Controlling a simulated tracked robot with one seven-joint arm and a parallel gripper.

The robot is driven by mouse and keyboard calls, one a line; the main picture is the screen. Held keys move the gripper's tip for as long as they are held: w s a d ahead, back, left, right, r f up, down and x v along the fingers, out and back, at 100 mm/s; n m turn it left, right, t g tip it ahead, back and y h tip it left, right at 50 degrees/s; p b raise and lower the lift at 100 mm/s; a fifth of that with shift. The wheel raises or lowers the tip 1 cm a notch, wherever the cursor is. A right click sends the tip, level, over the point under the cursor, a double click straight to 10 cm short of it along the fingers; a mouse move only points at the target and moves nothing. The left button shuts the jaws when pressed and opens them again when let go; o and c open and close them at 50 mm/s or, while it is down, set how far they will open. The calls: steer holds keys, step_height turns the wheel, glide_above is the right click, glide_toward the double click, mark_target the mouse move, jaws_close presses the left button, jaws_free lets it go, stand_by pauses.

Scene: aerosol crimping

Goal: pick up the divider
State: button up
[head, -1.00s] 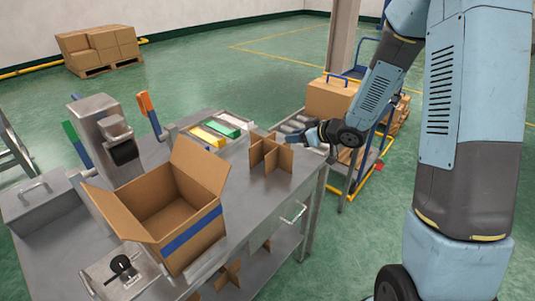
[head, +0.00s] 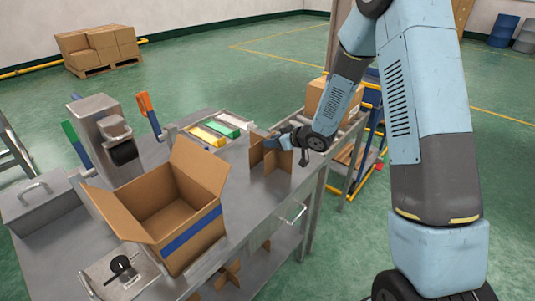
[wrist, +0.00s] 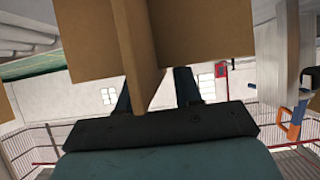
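The divider (head: 257,152) is a brown cardboard cross standing upright on the steel bench, right of the open box. My gripper (head: 283,141) is at its upper right side in the head view. In the wrist view the divider (wrist: 205,35) fills the top middle, and one panel reaches down between my two dark fingers. The fingers stand apart with a visible gap beside the panel, so my gripper looks open around it. The fingertips are partly hidden behind the cardboard.
The open cardboard box (head: 190,239) with a blue stripe stands on the bench (head: 232,200). A tray (head: 236,117) of coloured packs lies behind the divider. A closed carton (head: 318,97) sits on the conveyor at the right. Another cardboard divider (head: 228,275) is on the lower shelf.

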steer(key=shift+a, duration=0.1)
steer(key=shift+c, duration=0.3)
jaws_close()
